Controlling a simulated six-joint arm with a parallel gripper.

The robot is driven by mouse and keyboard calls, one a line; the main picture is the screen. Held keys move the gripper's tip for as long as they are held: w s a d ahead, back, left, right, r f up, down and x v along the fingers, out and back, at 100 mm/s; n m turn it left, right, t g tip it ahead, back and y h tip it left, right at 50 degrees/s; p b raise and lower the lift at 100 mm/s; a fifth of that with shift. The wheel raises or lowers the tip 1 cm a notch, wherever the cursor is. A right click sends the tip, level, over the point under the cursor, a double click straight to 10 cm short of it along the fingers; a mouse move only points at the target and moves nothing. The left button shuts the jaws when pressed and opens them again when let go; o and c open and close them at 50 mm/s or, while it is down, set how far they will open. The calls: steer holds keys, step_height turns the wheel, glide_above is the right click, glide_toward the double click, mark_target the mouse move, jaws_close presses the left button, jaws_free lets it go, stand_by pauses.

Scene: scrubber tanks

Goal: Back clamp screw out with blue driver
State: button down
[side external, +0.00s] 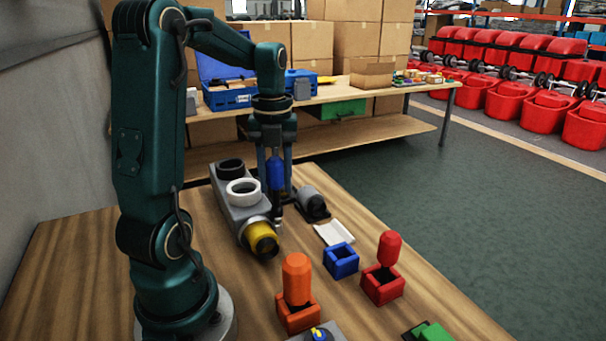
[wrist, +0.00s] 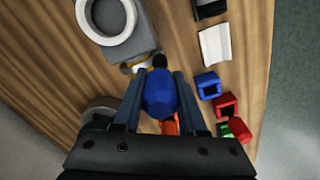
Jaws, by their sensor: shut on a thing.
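My gripper (side external: 274,168) is shut on the blue driver (side external: 276,173), which hangs upright with its shaft pointing down. The driver's blue handle also shows between the fingers in the wrist view (wrist: 160,93). It is beside the grey tank block (side external: 232,205), which carries a black ring (side external: 230,169), a white ring (side external: 243,192) and a yellow cap (side external: 262,238) at its near end. The driver's tip is near the right side of the block. I cannot make out the clamp screw or whether the tip touches it. The blue holder (side external: 340,261) stands empty.
An orange driver stands in an orange holder (side external: 298,316), and a red driver in a red holder (side external: 383,286). A white tray (side external: 334,233) and a grey cylinder (side external: 311,199) on a dark base lie right of the block. A green block (side external: 434,332) is at the front edge.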

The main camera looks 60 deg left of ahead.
steer(key=shift+m, duration=0.3)
steer(key=shift+f, duration=0.95)
stand_by(0.8)
steer(key=n, duration=0.6)
steer(key=shift+n, duration=0.3)
steer(key=n, duration=0.3)
steer(key=shift+n, duration=0.4)
